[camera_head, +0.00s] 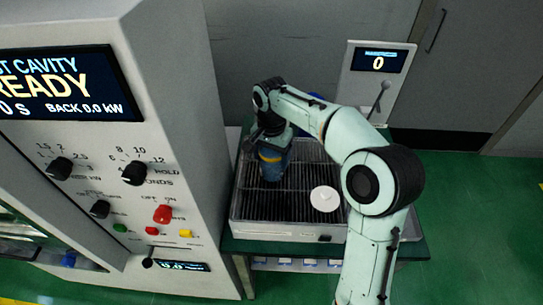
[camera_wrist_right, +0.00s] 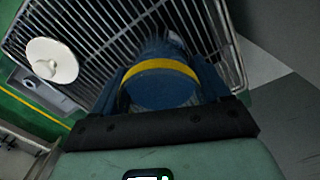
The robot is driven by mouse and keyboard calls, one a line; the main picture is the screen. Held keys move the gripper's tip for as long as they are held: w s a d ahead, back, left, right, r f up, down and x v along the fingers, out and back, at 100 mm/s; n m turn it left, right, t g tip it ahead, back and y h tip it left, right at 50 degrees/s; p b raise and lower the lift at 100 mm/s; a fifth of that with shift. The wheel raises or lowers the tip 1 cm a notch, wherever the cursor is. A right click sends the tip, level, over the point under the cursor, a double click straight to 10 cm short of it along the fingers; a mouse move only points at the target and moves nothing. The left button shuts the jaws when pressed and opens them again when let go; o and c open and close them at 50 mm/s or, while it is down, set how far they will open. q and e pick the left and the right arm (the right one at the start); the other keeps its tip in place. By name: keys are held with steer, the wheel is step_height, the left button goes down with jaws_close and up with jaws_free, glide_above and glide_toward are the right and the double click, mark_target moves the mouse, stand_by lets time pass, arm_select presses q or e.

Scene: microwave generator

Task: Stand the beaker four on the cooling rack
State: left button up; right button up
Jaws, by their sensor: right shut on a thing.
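A dark blue beaker with a yellow band (camera_head: 271,168) is over the left part of the cooling rack (camera_head: 300,206), a metal wire grid in a pale frame. My right gripper (camera_head: 273,146) is above it and shut on it. In the right wrist view the beaker (camera_wrist_right: 160,86) sits between the two fingers of the right gripper (camera_wrist_right: 163,78), with the rack's wires (camera_wrist_right: 100,38) beyond it. I cannot tell whether its base touches the wires. No number shows on it. My left gripper is not in view.
A round white lid-like piece with a knob (camera_head: 325,198) lies on the rack's right part. A large grey machine (camera_head: 185,120) with knobs and buttons stands close on the left. A panel showing 0 (camera_head: 378,62) with a lever stands behind. The rack's front middle is clear.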

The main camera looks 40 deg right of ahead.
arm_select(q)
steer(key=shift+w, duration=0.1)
arm_select(e)
steer(key=shift+w+r, duration=0.1)
steer(key=shift+w, duration=0.05)
steer(key=shift+f, duration=0.25)
steer(key=o, duration=1.4)
steer(key=shift+c, duration=0.2)
steer(key=shift+r, duration=0.1)
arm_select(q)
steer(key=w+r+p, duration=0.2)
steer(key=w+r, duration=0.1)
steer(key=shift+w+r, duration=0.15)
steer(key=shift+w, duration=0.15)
arm_select(e)
step_height(320, 180, up, 12)
